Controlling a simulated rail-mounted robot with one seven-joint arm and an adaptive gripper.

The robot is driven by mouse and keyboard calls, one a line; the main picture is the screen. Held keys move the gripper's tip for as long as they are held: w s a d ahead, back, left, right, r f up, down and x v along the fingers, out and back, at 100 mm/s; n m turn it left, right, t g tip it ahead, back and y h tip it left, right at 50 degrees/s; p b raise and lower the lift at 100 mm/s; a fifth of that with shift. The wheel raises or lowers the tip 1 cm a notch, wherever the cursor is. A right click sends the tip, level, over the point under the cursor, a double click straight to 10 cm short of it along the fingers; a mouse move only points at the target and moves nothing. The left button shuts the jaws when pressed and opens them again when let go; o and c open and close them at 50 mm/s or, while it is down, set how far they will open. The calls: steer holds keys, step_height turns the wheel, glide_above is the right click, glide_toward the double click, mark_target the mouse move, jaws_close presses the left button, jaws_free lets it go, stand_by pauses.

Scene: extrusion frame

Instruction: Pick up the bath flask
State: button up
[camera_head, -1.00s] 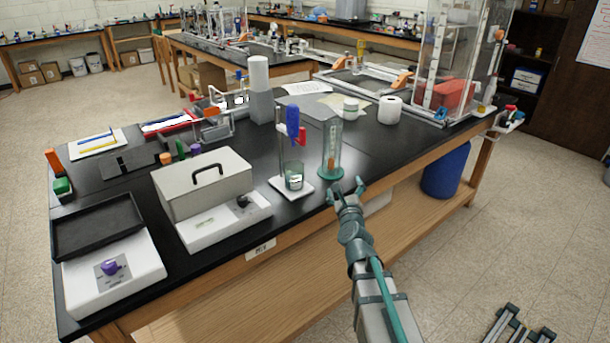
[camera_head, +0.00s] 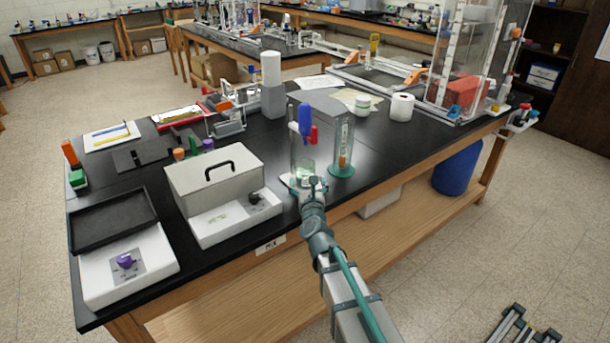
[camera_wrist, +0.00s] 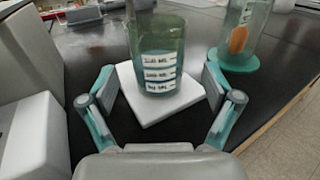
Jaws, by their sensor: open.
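The likely bath flask is a clear greenish glass vessel with several white labels (camera_wrist: 160,45), standing upright on a white square plate (camera_wrist: 150,112) in the wrist view. In the head view the glass (camera_head: 301,160) is partly hidden behind my gripper (camera_head: 304,187), with a blue and red clamp above it. My gripper (camera_wrist: 159,86) is open and empty. Its two fingers are spread to the left and right of the plate's near part, and the glass stands ahead between them.
A glass cylinder with a green base (camera_head: 342,170) and an orange piece inside stands close on the right. A grey and white box instrument (camera_head: 215,180) with a black handle is on the left. The bench's front edge runs below my gripper.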

mark_target(304, 166)
steer(key=w+p, duration=0.1)
steer(key=w, duration=0.1)
steer(key=w+a, duration=0.1)
steer(key=w, duration=0.1)
steer(key=shift+r+p, duration=0.2)
steer(key=shift+p, duration=0.15)
steer(key=shift+w+a+f, duration=0.1)
steer(key=shift+w+a, duration=0.05)
steer(key=shift+w, duration=0.5)
steer(key=c, duration=1.4)
steer(key=shift+r, duration=0.25)
